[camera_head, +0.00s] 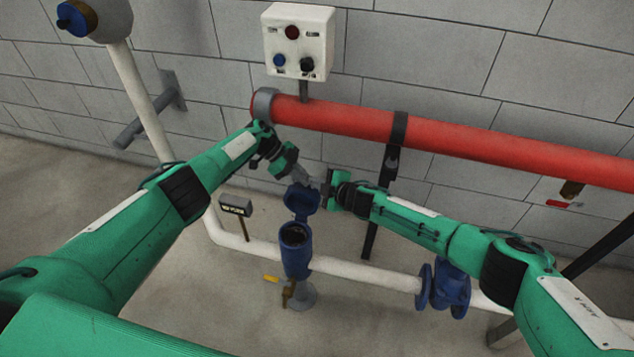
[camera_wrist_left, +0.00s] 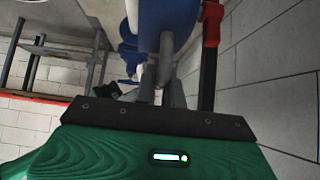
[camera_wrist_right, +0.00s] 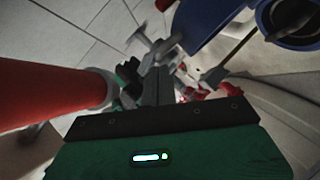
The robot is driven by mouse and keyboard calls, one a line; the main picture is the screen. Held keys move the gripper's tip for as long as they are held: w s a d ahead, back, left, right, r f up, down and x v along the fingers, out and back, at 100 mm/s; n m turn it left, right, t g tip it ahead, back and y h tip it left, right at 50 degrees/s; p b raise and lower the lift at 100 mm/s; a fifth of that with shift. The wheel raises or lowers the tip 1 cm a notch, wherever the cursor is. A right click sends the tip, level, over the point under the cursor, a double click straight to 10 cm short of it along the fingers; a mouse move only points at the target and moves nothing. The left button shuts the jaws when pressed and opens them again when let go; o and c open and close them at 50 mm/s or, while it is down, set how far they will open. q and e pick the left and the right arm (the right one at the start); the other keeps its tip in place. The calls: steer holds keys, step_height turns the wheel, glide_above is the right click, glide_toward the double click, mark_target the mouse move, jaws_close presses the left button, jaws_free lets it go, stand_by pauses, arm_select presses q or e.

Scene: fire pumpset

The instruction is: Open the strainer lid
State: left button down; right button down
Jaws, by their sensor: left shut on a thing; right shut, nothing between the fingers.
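The blue strainer (camera_head: 296,245) stands on the white pipe, its round mouth uncovered. Its blue lid (camera_head: 301,205) is swung up on the far side of the mouth, standing roughly upright. My left gripper (camera_head: 302,180) is shut on the lid at its upper edge; the exact contact is hard to see. The lid looms large in the left wrist view (camera_wrist_left: 168,22). My right gripper (camera_head: 326,184) is shut and empty, just right of the lid's top. The right wrist view shows the lid (camera_wrist_right: 205,22) and the open strainer mouth (camera_wrist_right: 290,18).
A red pipe (camera_head: 480,146) runs along the wall behind, held by a black post (camera_head: 385,190). A control box (camera_head: 298,42) hangs above. A white pipe (camera_head: 360,273) runs low to a blue flanged valve (camera_head: 445,287). A small sign (camera_head: 235,205) stands left of the strainer.

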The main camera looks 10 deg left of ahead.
arm_select(q)
steer(key=shift+d, duration=0.35)
arm_select(e)
steer(key=shift+w+f, duration=0.1)
steer(key=shift+w, duration=0.1)
steer(key=shift+w, duration=0.2)
arm_select(q)
steer(key=shift+s+d, duration=0.1)
steer(key=shift+d, duration=0.3)
arm_select(e)
steer(key=shift+w+d+f, duration=0.2)
steer(key=shift+w+d, duration=0.2)
steer(key=shift+w, duration=0.3)
arm_select(q)
steer(key=shift+s, duration=0.1)
steer(key=c, duration=1.6)
jaws_free()
steer(key=shift+a, duration=0.2)
steer(key=shift+c, duration=0.2)
steer(key=shift+o, duration=0.7)
steer(key=shift+a+f, duration=0.1)
steer(key=shift+a, duration=0.1)
arm_select(e)
steer(key=shift+a, duration=0.25)
arm_select(q)
steer(key=shift+a, duration=0.1)
arm_select(e)
steer(key=shift+s, duration=0.1)
